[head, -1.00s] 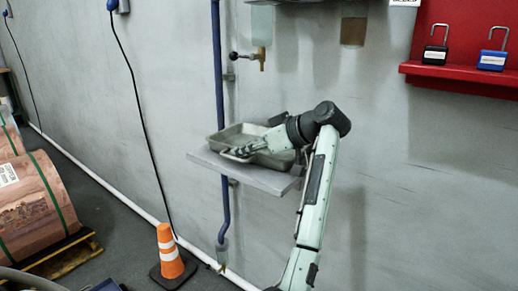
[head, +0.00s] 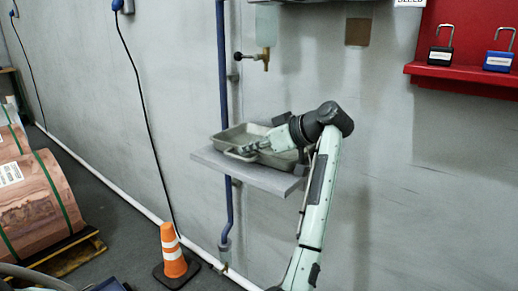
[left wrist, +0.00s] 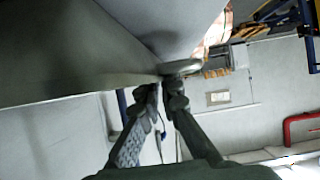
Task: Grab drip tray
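The drip tray (head: 228,138) is a shallow grey metal pan on a small grey shelf (head: 262,180) against the wall. My left gripper (head: 250,147) reaches over the tray from the right, at its near rim in the head view. In the left wrist view the tray wall (left wrist: 80,55) fills the upper left, and its rounded lip (left wrist: 182,67) lies at the fingertips. The fingers (left wrist: 163,90) are close together, with only a narrow gap, and appear shut on the rim; the exact contact is partly hidden. My right gripper is in neither view.
A blue pipe (head: 224,100) runs down the wall beside the shelf. A brass tap (head: 265,62) hangs above the tray. An orange cone (head: 172,250) and a copper coil (head: 35,200) stand on the floor at left. A red lock shelf (head: 450,75) is at upper right.

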